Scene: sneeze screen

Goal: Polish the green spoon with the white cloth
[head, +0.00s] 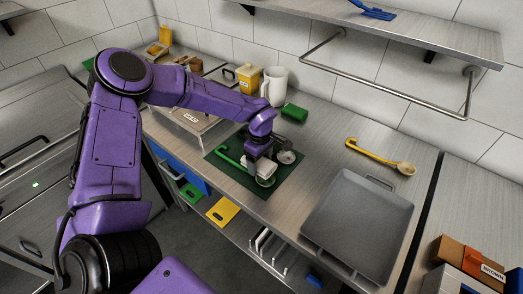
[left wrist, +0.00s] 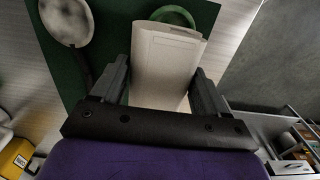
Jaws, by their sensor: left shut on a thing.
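The green spoon (head: 229,158) lies on the dark green mat (head: 239,186); its green handle shows to the left of my left gripper (head: 260,167). In the left wrist view a curved green edge (left wrist: 177,13), seemingly part of this spoon, shows just beyond the white cloth. The white cloth (left wrist: 165,55) looks like a folded pad. My left gripper (left wrist: 161,78) is shut on it, over the mat and close to the spoon. Contact between cloth and spoon cannot be told. The middle of the spoon is hidden behind the gripper. My right gripper is out of view.
A dark-handled ladle (head: 287,157) lies beside the cloth on the wall side. A white jug (head: 274,87), a yellow container (head: 248,79) and a green block (head: 294,113) stand behind. A yellow spoon (head: 381,157) and a grey tray (head: 358,226) lie to the right.

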